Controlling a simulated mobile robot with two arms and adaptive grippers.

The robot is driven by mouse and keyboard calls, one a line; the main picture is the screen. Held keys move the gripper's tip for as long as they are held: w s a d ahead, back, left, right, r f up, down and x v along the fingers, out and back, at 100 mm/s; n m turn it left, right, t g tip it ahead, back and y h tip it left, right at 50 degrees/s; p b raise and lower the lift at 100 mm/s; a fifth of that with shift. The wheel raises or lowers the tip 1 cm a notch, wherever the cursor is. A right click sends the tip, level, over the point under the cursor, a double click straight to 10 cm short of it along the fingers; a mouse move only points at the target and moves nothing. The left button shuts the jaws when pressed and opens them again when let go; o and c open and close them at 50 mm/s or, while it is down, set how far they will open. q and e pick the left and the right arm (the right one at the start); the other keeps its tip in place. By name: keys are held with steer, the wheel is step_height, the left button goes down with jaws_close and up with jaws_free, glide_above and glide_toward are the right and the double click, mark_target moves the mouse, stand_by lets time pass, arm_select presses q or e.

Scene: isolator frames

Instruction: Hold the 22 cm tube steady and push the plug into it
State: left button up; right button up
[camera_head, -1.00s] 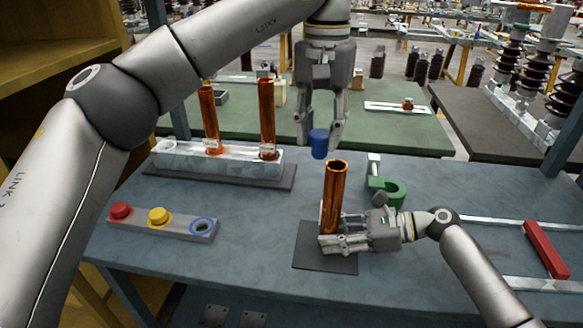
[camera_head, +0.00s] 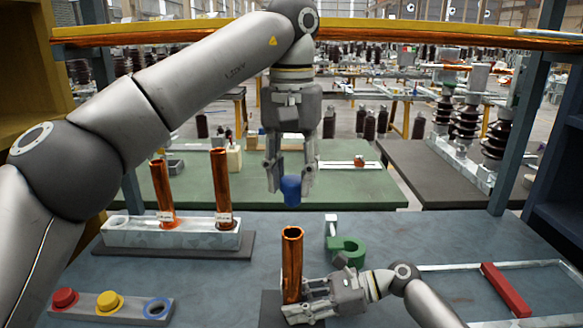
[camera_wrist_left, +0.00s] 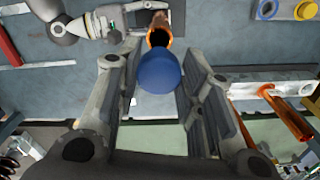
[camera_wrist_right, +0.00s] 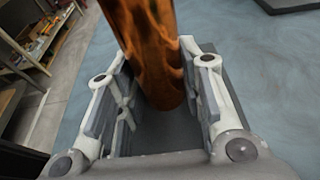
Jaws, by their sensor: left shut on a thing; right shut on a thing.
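The copper-coloured tube (camera_head: 292,268) stands upright on a dark mat (camera_head: 270,311), its open mouth facing up. My right gripper (camera_head: 297,311) is shut on the tube low down; the tube (camera_wrist_right: 150,50) also shows between its fingers in the right wrist view. My left gripper (camera_head: 290,180) points down and is shut on the blue plug (camera_head: 291,192). The plug hangs above the tube's mouth with a visible gap in the head view. In the left wrist view the plug (camera_wrist_left: 160,73) partly covers the tube's dark opening (camera_wrist_left: 158,38).
A pale block (camera_head: 180,236) with two copper tubes stands at left. A grey strip (camera_head: 128,309) carries red and yellow caps and a blue ring. A green hook-shaped part (camera_head: 346,250) lies right of the tube. A red bar (camera_head: 506,290) crosses a rail frame at right.

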mark_target(292, 206)
arm_select(q)
steer(key=shift+f, duration=2.35)
steer(key=shift+f, duration=1.9)
steer(key=o, duration=0.9)
step_height(292, 206, up, 12)
steer(key=shift+f, duration=0.1)
arm_select(e)
steer(key=o, duration=0.8)
steer(key=shift+o, duration=0.2)
